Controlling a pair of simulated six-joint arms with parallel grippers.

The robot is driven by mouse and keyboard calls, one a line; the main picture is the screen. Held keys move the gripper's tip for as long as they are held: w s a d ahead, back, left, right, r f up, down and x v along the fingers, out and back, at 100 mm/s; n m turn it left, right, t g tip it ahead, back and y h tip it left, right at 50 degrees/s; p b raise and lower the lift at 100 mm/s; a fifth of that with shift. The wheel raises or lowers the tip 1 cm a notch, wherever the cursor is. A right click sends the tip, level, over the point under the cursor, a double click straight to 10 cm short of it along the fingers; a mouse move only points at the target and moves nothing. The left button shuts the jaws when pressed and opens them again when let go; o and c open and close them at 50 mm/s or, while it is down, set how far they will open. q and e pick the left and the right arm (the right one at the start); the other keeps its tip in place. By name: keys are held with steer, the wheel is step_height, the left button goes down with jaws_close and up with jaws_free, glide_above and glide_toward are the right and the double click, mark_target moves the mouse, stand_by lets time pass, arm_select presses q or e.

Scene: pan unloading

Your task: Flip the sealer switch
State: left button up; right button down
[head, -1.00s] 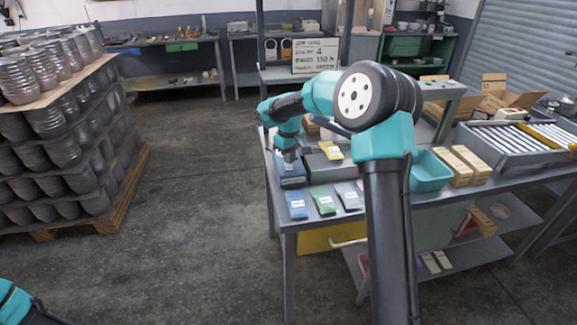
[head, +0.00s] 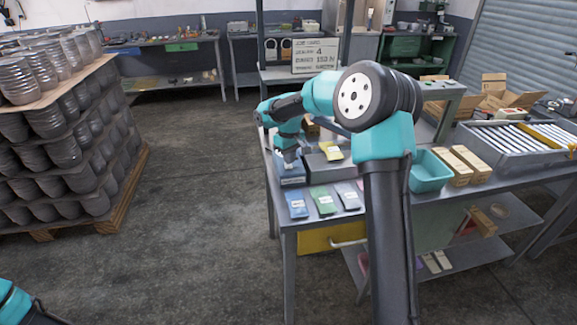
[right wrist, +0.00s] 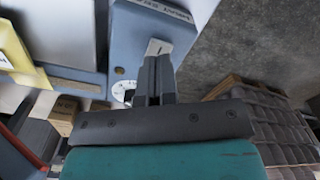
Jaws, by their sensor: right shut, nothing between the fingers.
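The blue-grey heat sealer (head: 291,180) stands on the workbench at its near left end. In the right wrist view its blue face (right wrist: 125,55) carries a printed label at the top and a white dial (right wrist: 121,91). A small pale switch plate (right wrist: 158,46) shows right at my fingertips; whether they touch it I cannot tell. My right gripper (head: 290,158) is over the sealer, and in the right wrist view (right wrist: 157,60) its fingers are shut and empty. My left gripper is out of view.
Blue and green pouches (head: 297,204) (head: 323,200) lie on the bench front. A yellow pouch (head: 330,153) lies beside the sealer. A teal bin (head: 430,172) and long boxes (head: 470,163) stand to the right. Stacked pans (head: 60,120) fill the left side; the floor between is clear.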

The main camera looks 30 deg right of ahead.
mark_target(289, 167)
steer(key=shift+f, duration=1.2)
stand_by(0.8)
steer(key=shift+r, duration=3.55)
